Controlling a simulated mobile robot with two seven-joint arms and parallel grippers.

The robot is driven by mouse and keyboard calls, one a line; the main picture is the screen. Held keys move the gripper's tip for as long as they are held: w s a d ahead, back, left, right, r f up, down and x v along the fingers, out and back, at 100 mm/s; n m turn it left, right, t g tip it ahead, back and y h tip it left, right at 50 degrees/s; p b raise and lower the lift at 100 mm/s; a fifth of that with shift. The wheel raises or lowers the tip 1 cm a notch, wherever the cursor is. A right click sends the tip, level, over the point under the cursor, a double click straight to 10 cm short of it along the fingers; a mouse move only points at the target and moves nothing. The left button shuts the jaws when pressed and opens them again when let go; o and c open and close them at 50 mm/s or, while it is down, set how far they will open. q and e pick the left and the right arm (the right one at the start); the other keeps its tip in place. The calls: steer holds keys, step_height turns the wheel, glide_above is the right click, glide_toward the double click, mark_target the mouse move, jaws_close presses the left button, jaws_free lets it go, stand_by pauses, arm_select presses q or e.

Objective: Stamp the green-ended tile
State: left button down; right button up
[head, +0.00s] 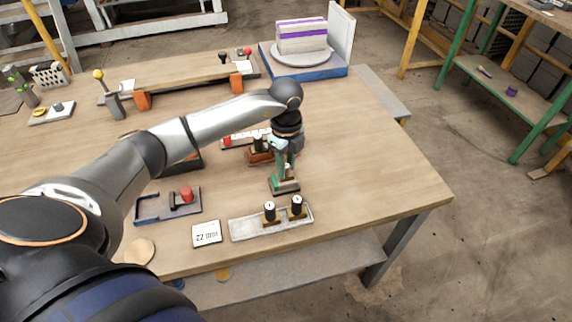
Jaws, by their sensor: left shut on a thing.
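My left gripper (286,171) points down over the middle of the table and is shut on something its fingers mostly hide. Directly below the fingers is a small dark green block with a pale top (284,186), at or close to the table top; I cannot tell whether it is the held thing or the tile. Two black-topped stamp-like pieces (269,211) (297,206) stand upright on a grey metal tray (243,230) in front of the gripper. A row of white pieces with red ends (234,140) lies behind it, partly hidden by my arm. My right gripper is not in view.
A dark fixture with a red knob (186,194), a white card with printing (206,233) and a wooden disc (140,251) lie left of the tray. A striped block (302,36) stands on a blue-based stand behind. The table's right side is clear.

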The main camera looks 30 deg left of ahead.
arm_select(q)
steer(key=shift+r+p, duration=2.15)
steer(key=shift+r, duration=0.35)
steer(key=shift+r+p, duration=0.6)
steer(key=shift+r, duration=0.4)
